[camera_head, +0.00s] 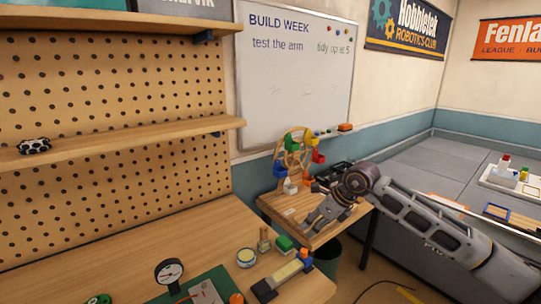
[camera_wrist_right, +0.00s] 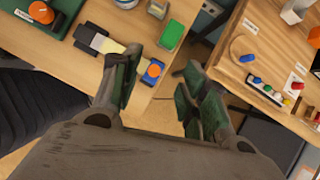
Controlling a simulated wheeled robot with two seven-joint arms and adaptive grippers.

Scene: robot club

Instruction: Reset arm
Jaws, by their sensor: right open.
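My right arm (camera_head: 425,218) comes in from the right of the head view and reaches over the small wooden side table (camera_head: 282,208). My right gripper (camera_head: 315,222) points down and to the left near that table's front edge. In the right wrist view the gripper (camera_wrist_right: 158,75) has its fingers spread, with nothing held between them. The gap between workbench and side table shows below the fingers. My left arm and gripper are not in the head view.
A colourful wheel model (camera_head: 293,155) stands on the side table. A dark bin (camera_head: 325,268) is below.

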